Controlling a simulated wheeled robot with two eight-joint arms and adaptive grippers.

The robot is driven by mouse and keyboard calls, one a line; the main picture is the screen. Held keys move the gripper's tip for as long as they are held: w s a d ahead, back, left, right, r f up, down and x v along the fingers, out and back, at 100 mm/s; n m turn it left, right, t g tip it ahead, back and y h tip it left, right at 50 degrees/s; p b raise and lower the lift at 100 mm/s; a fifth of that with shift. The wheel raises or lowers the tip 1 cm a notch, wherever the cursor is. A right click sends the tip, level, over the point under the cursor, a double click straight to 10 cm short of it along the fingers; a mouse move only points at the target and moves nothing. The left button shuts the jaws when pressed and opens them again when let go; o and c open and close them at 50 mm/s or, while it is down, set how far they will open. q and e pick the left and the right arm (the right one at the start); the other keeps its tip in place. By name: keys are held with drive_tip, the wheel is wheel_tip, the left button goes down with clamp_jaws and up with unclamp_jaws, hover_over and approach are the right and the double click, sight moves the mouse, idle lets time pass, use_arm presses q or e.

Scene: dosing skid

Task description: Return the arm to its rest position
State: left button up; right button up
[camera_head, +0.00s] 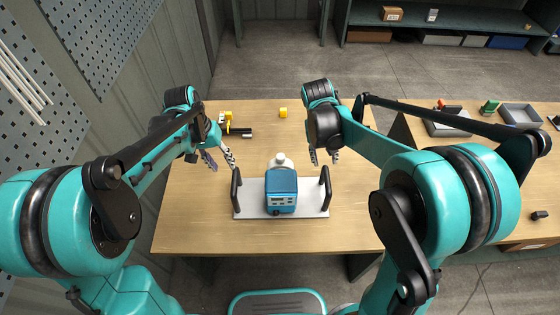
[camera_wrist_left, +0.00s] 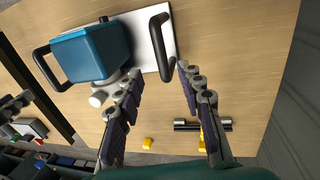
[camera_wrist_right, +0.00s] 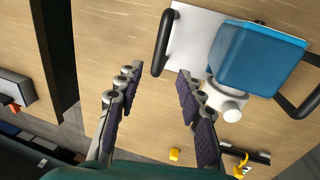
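My left gripper (camera_head: 219,158) is above the table, just left of the dosing skid's left handle (camera_head: 236,190). Its fingers are apart and empty in the left wrist view (camera_wrist_left: 160,98). My right gripper (camera_head: 324,158) is above the table near the right handle (camera_head: 325,188); its fingers are apart and empty in the right wrist view (camera_wrist_right: 155,92). The skid is a pale base plate (camera_head: 303,204) with two black handles, carrying a blue pump (camera_head: 281,190) with a white fitting (camera_head: 281,160) behind it. It stands on the wooden table, and neither gripper touches a handle.
A yellow-and-black tool-like item (camera_head: 236,130) and a small yellow block (camera_head: 283,112) lie at the back of the table. A second table at right carries grey trays (camera_head: 445,127) and small parts. A shelf (camera_head: 450,18) stands at the back. The table's front right is clear.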

idle(0.4)
